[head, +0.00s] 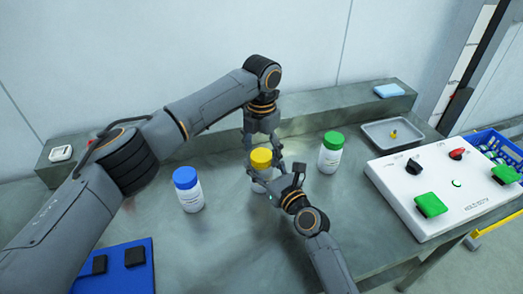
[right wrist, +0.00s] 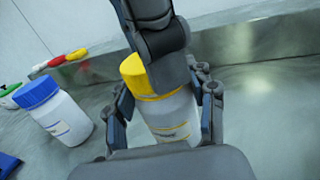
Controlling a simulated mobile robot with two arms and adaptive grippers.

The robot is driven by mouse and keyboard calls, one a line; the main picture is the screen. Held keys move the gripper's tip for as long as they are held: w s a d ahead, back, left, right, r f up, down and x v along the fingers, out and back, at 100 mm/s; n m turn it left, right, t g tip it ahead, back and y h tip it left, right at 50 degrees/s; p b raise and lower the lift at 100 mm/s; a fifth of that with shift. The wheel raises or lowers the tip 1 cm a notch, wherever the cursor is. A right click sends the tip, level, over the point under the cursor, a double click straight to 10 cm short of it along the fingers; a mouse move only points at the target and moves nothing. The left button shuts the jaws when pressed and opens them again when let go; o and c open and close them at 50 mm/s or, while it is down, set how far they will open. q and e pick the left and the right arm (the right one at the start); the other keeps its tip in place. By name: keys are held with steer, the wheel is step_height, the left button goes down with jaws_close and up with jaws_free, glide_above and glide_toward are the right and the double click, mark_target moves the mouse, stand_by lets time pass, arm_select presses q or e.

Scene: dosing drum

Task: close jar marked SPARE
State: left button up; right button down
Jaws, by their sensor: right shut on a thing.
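A white jar (right wrist: 172,118) with a yellow lid (head: 261,157) stands mid-table; the print on its label is too small to read. The lid also shows in the right wrist view (right wrist: 137,77), partly hidden by my left gripper. My right gripper (head: 270,186) is shut on the jar's body from the near right side. My left gripper (head: 262,143) points down at the lid from above and behind, its fingers near the lid's sides. Whether they press on the lid is unclear. I cannot tell which jar is marked SPARE.
A blue-lidded jar (head: 188,190) stands to the left and a green-lidded jar (head: 331,153) to the right. A grey tray (head: 378,136), a white control box (head: 410,178) and a blue crate (head: 492,141) are further right. A blue mat (head: 118,279) lies front left.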

arm_select(q)
steer(key=shift+r, duration=2.25)
steer(key=shift+c, duration=0.4)
